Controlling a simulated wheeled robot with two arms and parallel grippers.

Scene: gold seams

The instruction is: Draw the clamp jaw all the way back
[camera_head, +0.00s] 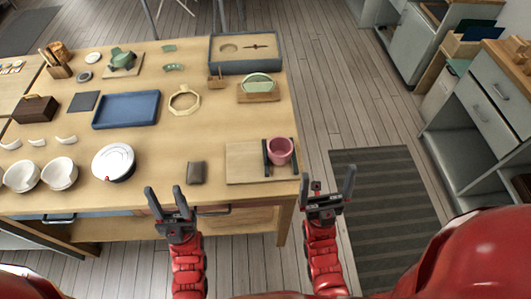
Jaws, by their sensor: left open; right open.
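The clamp is a pale wooden board (244,164) at the table's front right corner, with two upright dark jaws. The left jaw (266,158) and the right jaw (295,155) stand on either side of a pink cup (280,150). The cup looks close to both jaws; whether they touch it I cannot tell. My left gripper (165,190) is open and empty at the table's front edge, left of the clamp. My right gripper (328,181) is open and empty just off the table's right edge, to the right of and in front of the clamp.
A dark brown block (196,173) lies left of the clamp board. A white round lidded dish (113,162) and white bowls (59,173) stand further left. Behind are a blue tray (126,109), an octagonal ring (184,99) and a wooden stand (258,95).

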